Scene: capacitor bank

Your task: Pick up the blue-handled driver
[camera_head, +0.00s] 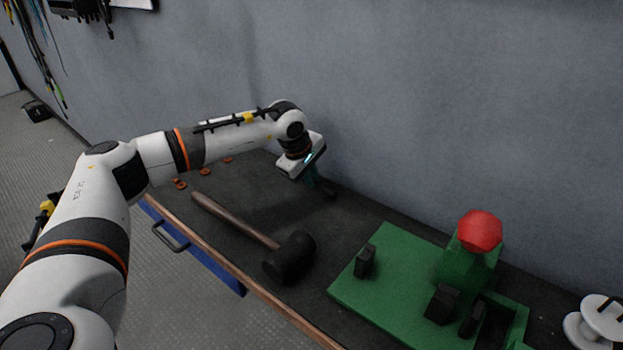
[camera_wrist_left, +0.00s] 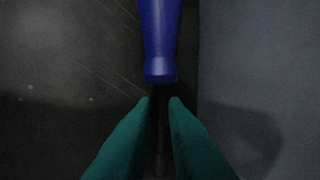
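In the left wrist view the blue handle (camera_wrist_left: 158,40) of the driver comes in from the top edge, its outer end out of frame. A thin dark shaft runs down from its collar. My left gripper (camera_wrist_left: 160,101) has its two teal fingers on either side of the shaft, just below the collar. A narrow dark gap shows between the fingers, and I cannot tell whether they touch the shaft. In the head view my left gripper (camera_head: 322,189) is low over the dark bench near the wall, and the blue handle cannot be made out. My right gripper is not in view.
A mallet (camera_head: 289,257) lies on the bench (camera_head: 345,225) in front of my left gripper. A green fixture (camera_head: 390,278) with a red knob (camera_head: 480,231) stands to the right, then a white spool (camera_head: 603,318). Small orange pieces (camera_head: 180,184) lie left. The wall (camera_head: 450,110) is close behind.

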